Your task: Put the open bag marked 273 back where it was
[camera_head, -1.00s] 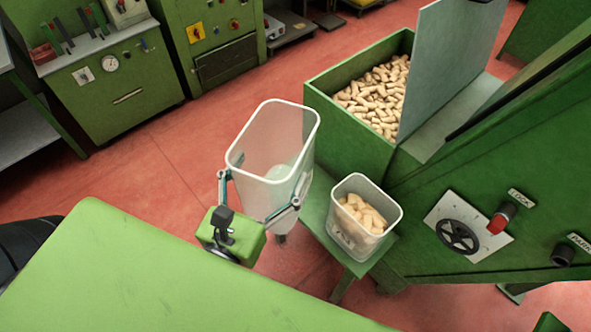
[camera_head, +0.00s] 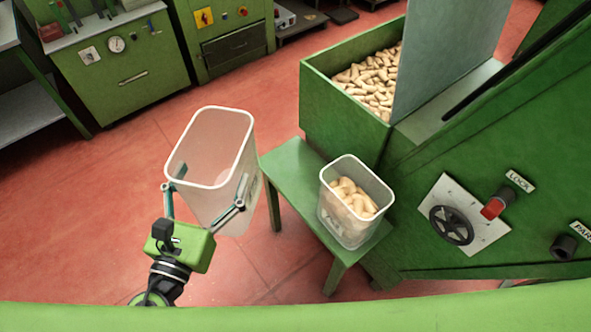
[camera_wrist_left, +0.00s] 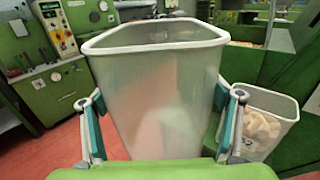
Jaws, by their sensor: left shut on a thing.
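A translucent, open-topped bin (camera_head: 212,150) with a white rim is held in the air, in front of the green bench's left end. It looks empty. My left gripper (camera_head: 205,196) is shut on it, one finger on each side. In the left wrist view the bin (camera_wrist_left: 165,95) fills the middle between the fingers. I can read no 273 on it, and I see no bag. My right gripper is out of view.
The left part of the bench top is bare. A green hopper (camera_head: 335,108) full of corks and a green machine with a black handwheel (camera_head: 451,226) stand behind and right. Green cabinets (camera_head: 128,75) stand at the back left. Red floor is open at left.

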